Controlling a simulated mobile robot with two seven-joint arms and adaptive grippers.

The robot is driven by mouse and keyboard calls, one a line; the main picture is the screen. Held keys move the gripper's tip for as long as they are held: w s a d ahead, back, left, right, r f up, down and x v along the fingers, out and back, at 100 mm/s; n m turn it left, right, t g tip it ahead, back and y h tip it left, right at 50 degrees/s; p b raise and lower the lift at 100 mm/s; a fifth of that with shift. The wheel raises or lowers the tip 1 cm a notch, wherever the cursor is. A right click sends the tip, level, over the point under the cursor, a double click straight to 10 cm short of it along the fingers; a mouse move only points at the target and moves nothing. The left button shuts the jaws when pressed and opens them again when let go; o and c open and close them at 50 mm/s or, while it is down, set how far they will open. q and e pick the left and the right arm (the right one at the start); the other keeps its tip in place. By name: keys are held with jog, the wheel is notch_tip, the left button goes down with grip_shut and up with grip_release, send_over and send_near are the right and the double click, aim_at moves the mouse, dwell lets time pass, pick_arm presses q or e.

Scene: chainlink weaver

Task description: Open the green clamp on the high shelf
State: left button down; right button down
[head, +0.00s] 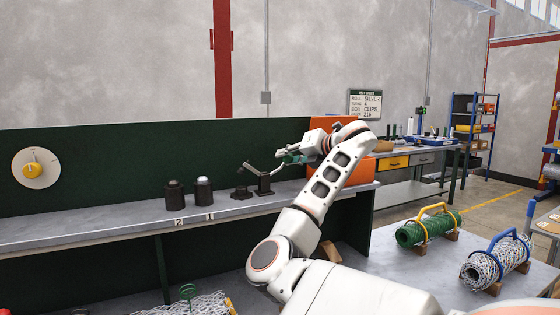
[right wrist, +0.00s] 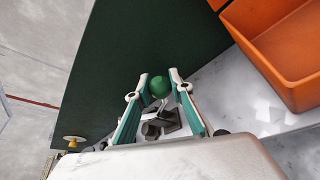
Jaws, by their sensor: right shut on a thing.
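The clamp (head: 264,185) stands on the high shelf, a dark base with silver arms; it also shows in the right wrist view (right wrist: 168,122). One arm slants up to the left and the other rises to the right toward my gripper. The clamp's green ball handle (right wrist: 160,86) sits between the fingertips of my right gripper (head: 292,158) in the right wrist view. My right gripper is shut on this handle, above and right of the base. In the head view the fingers hide the ball. My left gripper is in neither view.
An orange bin (right wrist: 285,50) stands on the shelf right beside my right gripper. Dark cylindrical pieces (head: 175,193) and a dark knob (head: 241,192) stand left of the clamp. A green back panel (head: 110,165) rises behind. Mesh rolls (head: 428,230) lie on the lower right table.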

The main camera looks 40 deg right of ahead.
jog(key=f+m+b, duration=0.1)
jog(key=d+f+m, duration=0.1)
jog(key=f, duration=0.1)
jog(key=shift+s+d+t+y+b, duration=0.1)
jog(key=shift+d+t+y+b, duration=0.05)
jog(key=shift+t+y+b, duration=0.2)
jog(key=shift+d+f+m+y+b, duration=0.15)
jog(key=shift+f+m+y+b, duration=0.25)
jog(key=shift+f+m, duration=0.15)
jog(key=shift+s+f+m+t+b, duration=0.1)
jog(key=shift+f+m+t+b, duration=0.2)
jog(key=shift+f+m+t, duration=0.05)
jog(key=shift+d+f, duration=0.1)
jog(key=shift+f, duration=0.3)
jog(key=c, duration=1.8)
grip_release()
jog(key=shift+s, duration=0.15)
